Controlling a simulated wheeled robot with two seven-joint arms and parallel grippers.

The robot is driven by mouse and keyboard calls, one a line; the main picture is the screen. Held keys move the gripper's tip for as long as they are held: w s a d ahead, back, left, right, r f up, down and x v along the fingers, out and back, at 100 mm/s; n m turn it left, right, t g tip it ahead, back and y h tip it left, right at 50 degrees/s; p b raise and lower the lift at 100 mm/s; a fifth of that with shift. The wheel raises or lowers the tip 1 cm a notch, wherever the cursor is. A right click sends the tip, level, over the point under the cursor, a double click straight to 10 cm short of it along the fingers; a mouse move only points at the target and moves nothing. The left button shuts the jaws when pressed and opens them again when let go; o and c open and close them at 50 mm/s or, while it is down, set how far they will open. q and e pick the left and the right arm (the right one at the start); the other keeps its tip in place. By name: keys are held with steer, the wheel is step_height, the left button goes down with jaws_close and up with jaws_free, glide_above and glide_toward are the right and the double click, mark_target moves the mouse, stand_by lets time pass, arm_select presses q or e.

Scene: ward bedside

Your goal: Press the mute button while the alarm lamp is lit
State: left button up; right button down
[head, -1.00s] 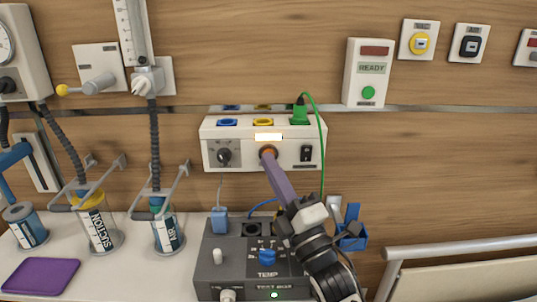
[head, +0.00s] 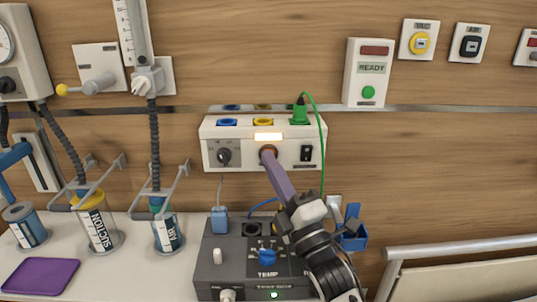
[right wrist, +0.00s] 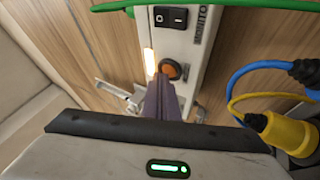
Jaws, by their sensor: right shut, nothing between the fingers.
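The white monitor box (head: 213,150) is on the wall in the middle of the head view. Its alarm lamp (head: 268,136) glows pale yellow; the lit lamp also shows in the right wrist view (right wrist: 150,62). The round orange mute button (right wrist: 171,69) sits just below the lamp, mostly covered in the head view. My right gripper (head: 268,156) is shut and empty. Its purple fingers point at the button, with the tips right at its face. I cannot tell whether they touch or press it. My left gripper is not in view.
A black rocker switch (head: 306,153) and a dark knob (head: 224,157) flank the button. A green cable (head: 322,140) hangs close to the right.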

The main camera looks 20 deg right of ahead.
steer(key=shift+w+d, duration=0.1)
steer(key=shift+w, duration=0.2)
stand_by(0.5)
stand_by(0.4)
steer(key=shift+s+a, duration=0.2)
steer(key=shift+s, duration=0.5)
steer(key=shift+s+a+p, duration=0.25)
steer(key=shift+s, duration=0.55)
steer(key=shift+s+a+p, duration=0.2)
steer(key=shift+s+p, duration=0.1)
steer(key=shift+s, duration=0.5)
steer(key=shift+s+a+p, duration=0.25)
steer(key=shift+s, duration=0.55)
